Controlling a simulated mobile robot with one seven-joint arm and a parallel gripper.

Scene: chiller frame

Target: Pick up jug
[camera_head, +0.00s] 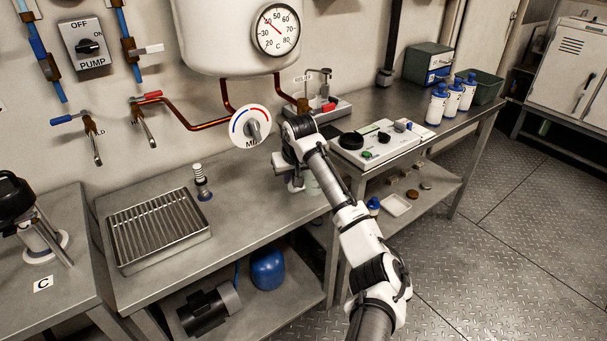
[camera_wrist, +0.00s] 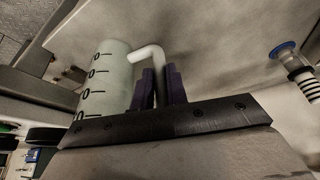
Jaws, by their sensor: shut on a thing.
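The jug (camera_wrist: 105,75) is a pale, translucent cylinder with dark graduation marks and a white bent handle (camera_wrist: 147,54). In the wrist view it stands left of my gripper (camera_wrist: 160,85), whose dark purple fingers are shut on the handle. In the head view my gripper (camera_head: 295,184) is low over the right end of the middle steel bench, largely behind my own arm. Only a pale part of the jug (camera_head: 313,187) shows there. I cannot tell whether its base touches the bench.
A ribbed steel drain tray (camera_head: 158,228) and a small blue-based fitting (camera_head: 202,184) are on the bench to the left. A white hotplate-like device (camera_head: 378,145) and several blue-capped bottles (camera_head: 437,105) stand at right. The mixer dial (camera_head: 251,127) and copper pipes hang above.

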